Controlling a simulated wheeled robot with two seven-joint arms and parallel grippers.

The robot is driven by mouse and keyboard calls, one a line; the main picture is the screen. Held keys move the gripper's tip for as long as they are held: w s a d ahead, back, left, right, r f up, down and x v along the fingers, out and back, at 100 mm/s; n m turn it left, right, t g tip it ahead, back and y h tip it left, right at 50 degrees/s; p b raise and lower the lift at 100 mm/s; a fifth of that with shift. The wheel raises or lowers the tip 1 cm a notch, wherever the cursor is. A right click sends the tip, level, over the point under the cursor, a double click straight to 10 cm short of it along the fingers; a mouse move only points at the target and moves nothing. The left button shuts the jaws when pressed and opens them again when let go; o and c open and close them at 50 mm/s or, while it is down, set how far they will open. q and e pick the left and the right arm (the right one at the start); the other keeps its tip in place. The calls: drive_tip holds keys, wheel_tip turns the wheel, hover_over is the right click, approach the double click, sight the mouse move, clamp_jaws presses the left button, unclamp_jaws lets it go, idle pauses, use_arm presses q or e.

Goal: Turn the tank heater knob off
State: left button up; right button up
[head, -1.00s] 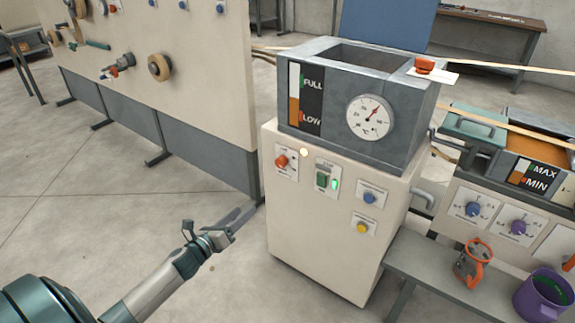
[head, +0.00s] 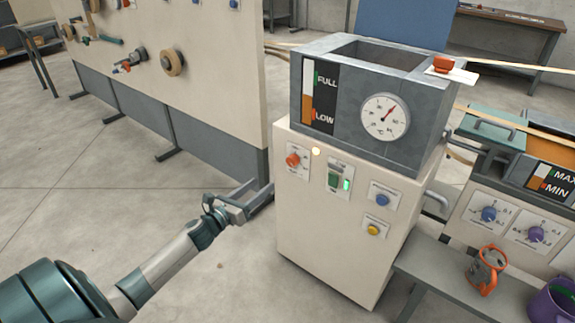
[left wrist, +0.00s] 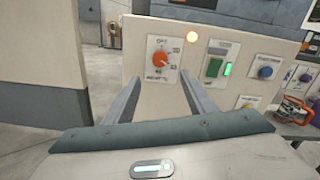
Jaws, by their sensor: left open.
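The tank heater knob is an orange-red dial (head: 293,160) on a white plate at the upper left of the cream cabinet front (head: 330,245). It also shows in the left wrist view (left wrist: 159,58), with its scale and "OFF" at the top; the knob's pointer is hard to read. A lit yellowish lamp (head: 316,151) sits to its upper right. My left gripper (head: 262,190) is open and empty, left of the cabinet and below the knob. In the left wrist view the knob appears between the two fingers (left wrist: 160,95), ahead of them and apart. My right gripper is not in view.
A green switch (head: 334,180), a blue button (head: 382,200) and a yellow button (head: 374,230) share the panel. The grey tank (head: 350,140) with a dial gauge (head: 386,118) stands on top. A board (head: 180,95) stands at left. Open floor lies below my arm.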

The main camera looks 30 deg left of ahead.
sight(290, 163)
use_arm(q)
drive_tip(key=w, duration=1)
drive_tip(key=w+d, duration=0.1)
drive_tip(key=w, duration=0.4)
drive_tip(key=shift+d, duration=0.1)
drive_tip(key=shift+c, duration=0.3)
drive_tip(key=c, duration=1)
